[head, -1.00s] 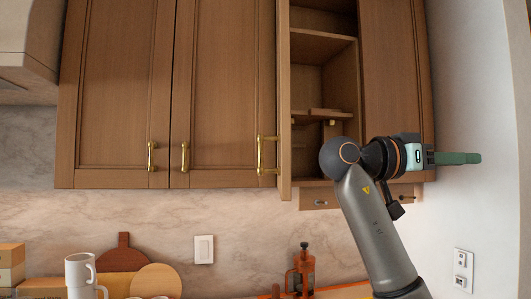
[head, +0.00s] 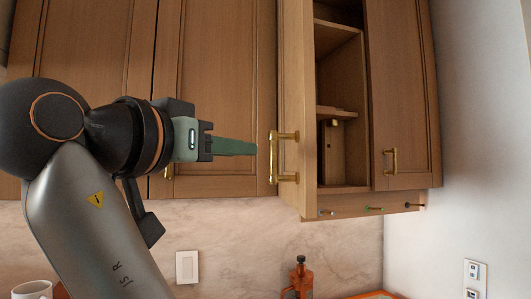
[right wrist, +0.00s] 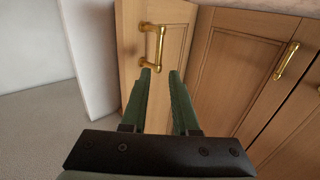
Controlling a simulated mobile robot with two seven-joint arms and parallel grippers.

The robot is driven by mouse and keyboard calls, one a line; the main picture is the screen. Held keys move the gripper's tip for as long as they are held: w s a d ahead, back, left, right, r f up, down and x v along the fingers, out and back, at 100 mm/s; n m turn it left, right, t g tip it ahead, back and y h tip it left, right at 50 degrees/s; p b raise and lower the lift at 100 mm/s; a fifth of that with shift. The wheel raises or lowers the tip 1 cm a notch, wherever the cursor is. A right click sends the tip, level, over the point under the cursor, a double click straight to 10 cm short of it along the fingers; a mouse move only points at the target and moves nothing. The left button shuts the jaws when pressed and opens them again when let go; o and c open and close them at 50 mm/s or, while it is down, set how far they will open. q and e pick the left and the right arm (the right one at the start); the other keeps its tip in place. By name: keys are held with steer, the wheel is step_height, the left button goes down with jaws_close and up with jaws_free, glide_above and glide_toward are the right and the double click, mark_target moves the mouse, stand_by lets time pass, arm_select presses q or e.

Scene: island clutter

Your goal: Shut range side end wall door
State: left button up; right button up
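The end wall cabinet door (head: 297,90) stands open, swung out toward me, beside an open compartment with shelves (head: 338,75). Its brass bar handle (head: 273,158) is on the side facing left. My right gripper (head: 256,148) points right at this handle, just left of it in the picture. In the right wrist view, the gripper's green fingers (right wrist: 159,71) are apart with nothing between them, and the brass handle (right wrist: 160,48) lies just beyond the tips; I see no clear contact. My left gripper is not in view.
Closed cabinet doors (head: 215,70) stand behind my right arm, and another closed door (head: 403,90) is right of the opening. A white wall (head: 470,120) bounds the right. Below are a mug (head: 32,290) and an orange bottle-like item (head: 299,280).

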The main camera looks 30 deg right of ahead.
mark_target(271, 153)
steer(key=p+x, duration=0.2)
steer(key=x, duration=0.8)
steer(key=shift+d+r, duration=0.1)
steer(key=shift+d, duration=0.25)
steer(key=shift+w+d+p, duration=0.25)
steer(key=shift+d+p, duration=0.05)
steer(key=shift+d, duration=0.05)
jaws_close()
stand_by(0.6)
